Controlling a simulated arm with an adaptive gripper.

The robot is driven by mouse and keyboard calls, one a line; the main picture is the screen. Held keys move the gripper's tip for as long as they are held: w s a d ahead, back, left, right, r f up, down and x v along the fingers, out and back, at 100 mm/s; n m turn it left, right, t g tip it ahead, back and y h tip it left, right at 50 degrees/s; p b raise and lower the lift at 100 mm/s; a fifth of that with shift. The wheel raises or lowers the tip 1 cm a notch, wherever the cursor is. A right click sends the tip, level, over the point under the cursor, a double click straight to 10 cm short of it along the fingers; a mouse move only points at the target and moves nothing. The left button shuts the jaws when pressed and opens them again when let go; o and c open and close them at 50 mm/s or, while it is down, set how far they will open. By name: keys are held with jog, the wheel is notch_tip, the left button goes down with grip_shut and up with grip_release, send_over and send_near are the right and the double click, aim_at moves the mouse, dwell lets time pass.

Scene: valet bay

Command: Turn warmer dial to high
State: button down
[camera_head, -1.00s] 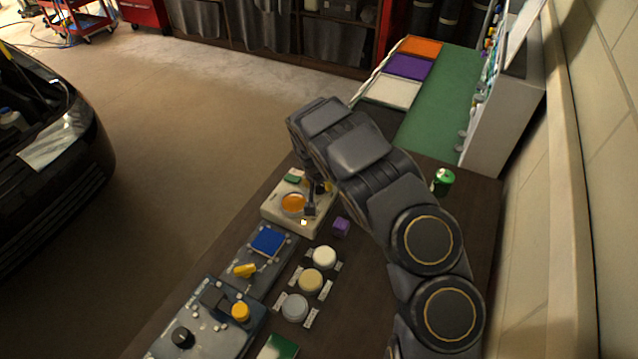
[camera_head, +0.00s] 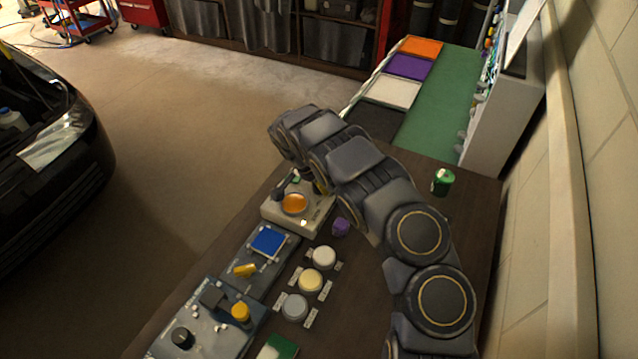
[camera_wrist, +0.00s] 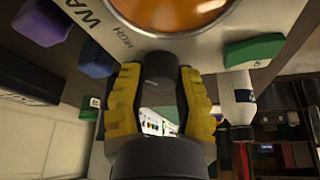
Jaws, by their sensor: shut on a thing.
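The warmer is a cream box (camera_head: 271,214) with a round orange-filled pan (camera_head: 294,204) on top. In the wrist view its pale face (camera_wrist: 205,45) carries printed letters, with "HIGH" readable left of the dial. The dark dial (camera_wrist: 160,66) sits between the two yellow fingers of my gripper (camera_wrist: 158,82), which are closed on its sides. The dial's pointer mark cannot be made out. In the head view only a bit of yellow finger shows by the warmer's far right side, and my arm hides the dial.
A purple block (camera_head: 341,227) lies close to the warmer's right. A green block (camera_wrist: 254,51) stands by the warmer in the wrist view. Control panels with a blue pad (camera_head: 268,241) and several round pots (camera_head: 324,257) lie nearer. A green can (camera_head: 442,181) stands right of my arm.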

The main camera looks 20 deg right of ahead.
jog(key=shift+s+f, duration=0.1)
dwell(0.4)
jog(key=c, duration=0.9)
grip_release()
jog(key=shift+a+r, duration=0.2)
jog(key=shift+r, duration=0.35)
jog(key=v, duration=1.1)
